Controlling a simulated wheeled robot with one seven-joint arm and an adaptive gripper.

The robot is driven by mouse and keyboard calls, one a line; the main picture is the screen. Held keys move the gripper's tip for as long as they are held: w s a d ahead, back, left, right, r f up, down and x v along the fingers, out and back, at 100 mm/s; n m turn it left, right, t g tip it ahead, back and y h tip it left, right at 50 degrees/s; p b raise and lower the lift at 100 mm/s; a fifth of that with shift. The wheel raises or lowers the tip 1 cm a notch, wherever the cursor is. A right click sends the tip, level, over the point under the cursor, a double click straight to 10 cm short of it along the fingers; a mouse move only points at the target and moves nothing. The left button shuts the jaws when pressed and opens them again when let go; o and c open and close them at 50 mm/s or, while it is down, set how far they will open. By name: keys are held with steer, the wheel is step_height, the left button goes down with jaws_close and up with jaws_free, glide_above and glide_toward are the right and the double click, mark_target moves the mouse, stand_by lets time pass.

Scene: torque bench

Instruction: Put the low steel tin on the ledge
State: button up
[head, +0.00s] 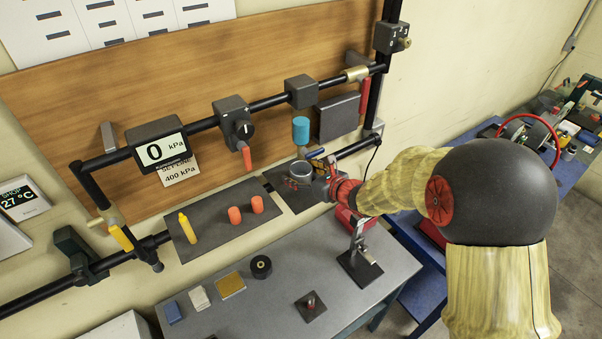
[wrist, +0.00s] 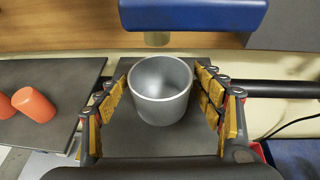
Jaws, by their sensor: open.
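The low steel tin (wrist: 161,92) is an open, empty grey cup. In the wrist view it stands upright on a dark flat plate (wrist: 130,137), which looks like a ledge on the wall pipe. The tin also shows in the head view (head: 299,170), partly crossed by my gripper. My gripper (wrist: 163,84) is open, with one yellow-padded finger on each side of the tin. Small gaps seem to show between the pads and the tin wall; firm contact cannot be made out. My gripper (head: 318,178) reaches the plate from the right in the head view.
A blue cylinder (head: 300,130) hangs just above and behind the tin. A second dark plate (head: 207,240) at left holds a yellow bottle (head: 187,229) and two orange cylinders (head: 246,209). The grey bench (head: 260,313) below carries small items. A black pipe (head: 268,102) runs behind.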

steer(key=shift+r, duration=0.15)
steer(key=b+v, duration=0.2)
steer(key=v, duration=1)
steer(key=s+a+r+n+g, duration=0.2)
steer(key=s+r+n+g, duration=0.1)
steer(key=s+n, duration=0.5)
steer(key=s+a+r+n+g, duration=0.1)
steer(key=s+r+n+g, duration=0.15)
steer(key=s+n, duration=0.6)
steer(key=s+d+r+n+h, duration=0.1)
steer(key=s+d+n+h, duration=0.7)
steer(key=s+d+n, duration=0.3)
steer(key=s+d, duration=0.2)
steer(key=d, duration=0.2)
steer(key=shift+d+r+n, duration=0.35)
steer(key=shift+d+r, duration=0.05)
steer(key=shift+t, duration=0.25)
